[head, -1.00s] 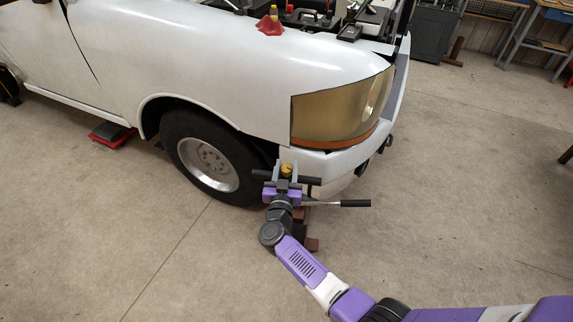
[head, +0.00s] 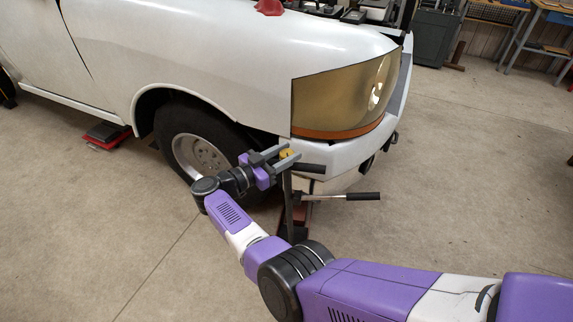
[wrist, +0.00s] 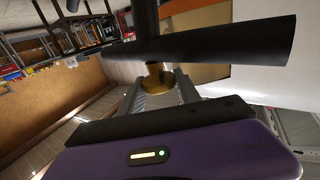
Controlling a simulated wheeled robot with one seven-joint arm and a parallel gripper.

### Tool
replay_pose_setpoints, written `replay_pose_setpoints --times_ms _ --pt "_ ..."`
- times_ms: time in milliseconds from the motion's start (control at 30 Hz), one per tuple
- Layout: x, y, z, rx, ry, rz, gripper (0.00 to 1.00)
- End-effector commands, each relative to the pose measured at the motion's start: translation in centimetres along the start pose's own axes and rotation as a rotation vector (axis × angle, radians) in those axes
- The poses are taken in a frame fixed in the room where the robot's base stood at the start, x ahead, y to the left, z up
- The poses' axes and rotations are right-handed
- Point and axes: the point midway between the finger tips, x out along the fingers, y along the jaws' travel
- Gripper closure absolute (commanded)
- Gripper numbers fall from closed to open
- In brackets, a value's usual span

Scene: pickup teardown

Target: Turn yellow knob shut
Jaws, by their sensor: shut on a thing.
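The yellow knob (head: 286,153) is at the upper end of a dark upright post (head: 287,197) beside the white truck's front bumper. My gripper (head: 290,155) reaches it from the left, its two grey fingers around the knob, and is shut on it. In the wrist view the knob (wrist: 155,76) sits between the fingertips, partly hidden by a dark crossbar. I cannot tell how far the knob is turned.
A black crossbar grip (head: 310,168) lies close by my fingertips, and crosses the wrist view (wrist: 200,48). A lever with a black grip (head: 362,196) sticks out right. The truck's wheel (head: 197,158) and headlight (head: 345,95) are near. Floor at right is clear.

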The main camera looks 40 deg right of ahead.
Motion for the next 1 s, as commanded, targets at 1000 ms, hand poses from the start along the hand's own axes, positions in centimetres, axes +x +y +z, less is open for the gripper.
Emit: replay_pose_setpoints --times_ms 1000 --pt "0.12 0.14 -0.03 0.001 0.0 0.304 1.0"
